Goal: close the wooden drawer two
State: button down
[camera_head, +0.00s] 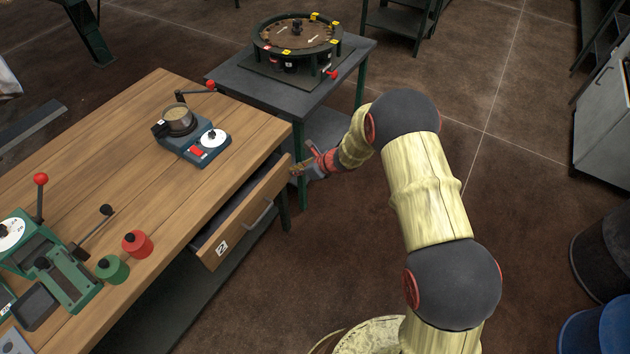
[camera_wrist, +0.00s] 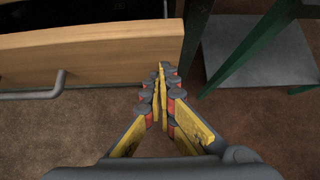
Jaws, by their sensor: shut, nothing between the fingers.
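The wooden drawer two (camera_head: 243,215) sticks out from the front of the wooden table. It carries a label with a 2 at its left end and a grey bar handle (camera_head: 262,214). In the wrist view the drawer's front board (camera_wrist: 95,52) spans the upper left, with the handle (camera_wrist: 40,92) at the left. My gripper (camera_head: 296,171) is at the right end of the drawer front, close to its corner. In the wrist view my gripper (camera_wrist: 161,72) is shut and empty, its tips at the board's right end. I cannot tell whether they touch it.
The wooden table (camera_head: 130,130) bears a scale-like device (camera_head: 195,140), a green machine (camera_head: 60,265), and red and green weights. A grey side table (camera_head: 300,95) with a round device stands behind my gripper. The floor right of the drawer is clear.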

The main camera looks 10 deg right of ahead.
jog(key=w+a, duration=0.1)
jog(key=a, duration=0.1)
jog(key=w+a, duration=0.3)
jog(key=a, duration=0.1)
jog(key=shift+w+p, duration=0.35)
jog(key=shift+w+a, duration=0.15)
jog(key=shift+r, duration=0.1)
